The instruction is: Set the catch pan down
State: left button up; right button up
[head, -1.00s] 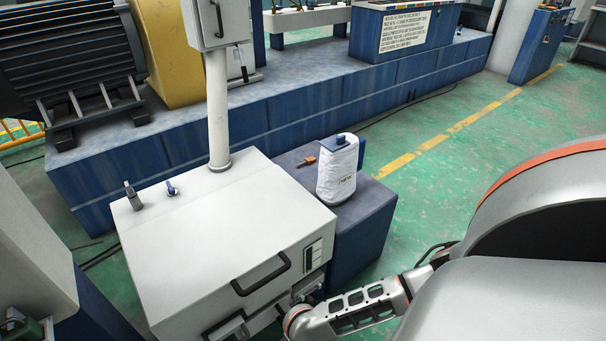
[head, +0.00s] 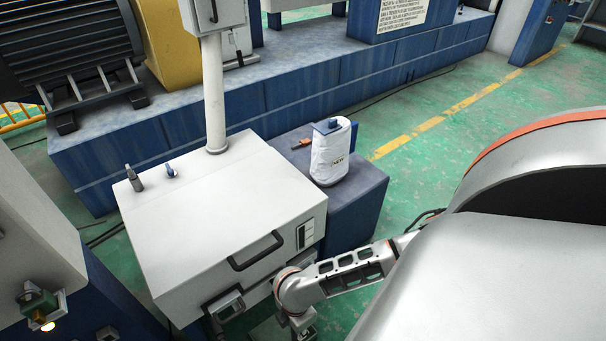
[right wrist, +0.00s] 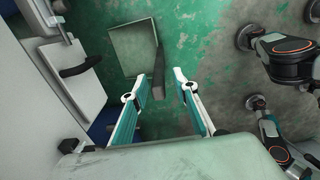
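A flat, square grey-green plate with a dark upright bar along its right side, which looks like the catch pan (right wrist: 133,55), shows in the right wrist view. It appears to lie on the green floor beyond my fingertips. My right gripper (right wrist: 167,82) is open, with a clear gap between its fingers, and nothing shows held in it. In the head view my right arm reaches to the front of the white cabinet, and its wrist end is cut off at the bottom edge. My left gripper is not in view.
The white cabinet (head: 220,205) with a black handle (head: 256,251) stands close to my right arm. A white-wrapped container (head: 332,155) and a small orange-handled item (head: 301,144) sit on the blue block (head: 362,195) behind it. Green floor is open to the right.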

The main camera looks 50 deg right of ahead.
jog(key=r+p, duration=0.1)
jog(key=r, duration=0.4)
jog(key=shift+w+r+p, duration=0.15)
jog(key=shift+w+p, duration=0.05)
jog(key=shift+p, duration=0.2)
jog(key=shift+s+r, duration=0.15)
jog(key=shift+r, duration=0.25)
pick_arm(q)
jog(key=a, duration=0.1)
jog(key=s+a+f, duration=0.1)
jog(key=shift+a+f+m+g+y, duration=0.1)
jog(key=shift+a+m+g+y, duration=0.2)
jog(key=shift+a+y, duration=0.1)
pick_arm(e)
jog(key=shift+s, duration=0.15)
